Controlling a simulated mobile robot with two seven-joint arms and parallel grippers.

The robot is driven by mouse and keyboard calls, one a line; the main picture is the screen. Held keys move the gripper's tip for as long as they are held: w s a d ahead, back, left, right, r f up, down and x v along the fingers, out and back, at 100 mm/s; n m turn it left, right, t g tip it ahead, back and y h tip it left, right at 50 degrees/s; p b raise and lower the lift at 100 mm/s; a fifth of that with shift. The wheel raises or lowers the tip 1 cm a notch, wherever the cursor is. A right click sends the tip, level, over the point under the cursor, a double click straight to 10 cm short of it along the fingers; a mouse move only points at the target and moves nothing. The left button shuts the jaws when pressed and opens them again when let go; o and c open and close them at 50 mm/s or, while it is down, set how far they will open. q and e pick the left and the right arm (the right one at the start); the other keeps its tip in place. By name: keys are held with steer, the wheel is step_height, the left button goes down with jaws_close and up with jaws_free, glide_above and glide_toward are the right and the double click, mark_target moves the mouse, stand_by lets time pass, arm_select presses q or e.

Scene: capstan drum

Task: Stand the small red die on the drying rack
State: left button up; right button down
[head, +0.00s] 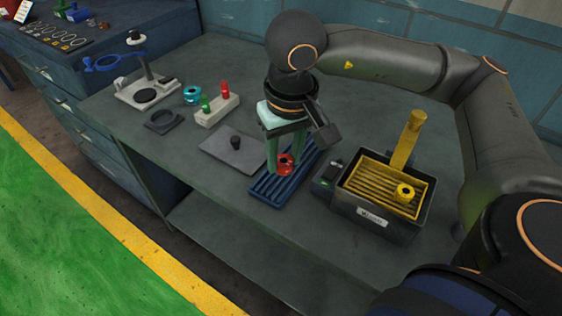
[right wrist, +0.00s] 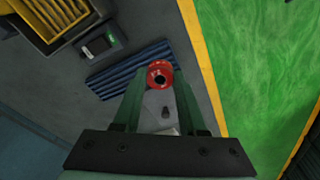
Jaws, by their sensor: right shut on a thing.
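The small red die (head: 286,164) is a ring-shaped piece with a dark central hole. My right gripper (head: 280,160) points down with its pale green fingers shut on the die. In the right wrist view the die (right wrist: 159,74) sits between the fingertips. The blue slatted drying rack (head: 268,189) lies on the bench just below; it also shows in the right wrist view (right wrist: 120,73). My left gripper is not in view.
A grey plate with a dark knob (head: 235,143) lies left. A block with green and red bottles (head: 217,110) stands farther back.

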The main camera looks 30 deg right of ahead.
glide_above(280, 177)
steer(key=f, duration=0.5)
steer(key=shift+s+a+f, duration=0.2)
steer(key=shift+s+f, duration=0.1)
steer(key=f, duration=0.3)
steer(key=shift+w+d+f+p, duration=0.2)
steer(key=shift+w+f+p, duration=0.15)
steer(key=shift+f, duration=0.15)
steer(key=shift+f, duration=0.1)
steer(key=shift+f+b, duration=0.2)
steer(key=shift+b, duration=0.15)
steer(key=shift+c, duration=2.3)
jaws_free()
steer(key=shift+r, duration=0.1)
steer(key=shift+r+p, duration=0.4)
step_height(280, 177, up, 12)
steer(key=s, duration=0.1)
steer(key=shift+s+f, duration=0.25)
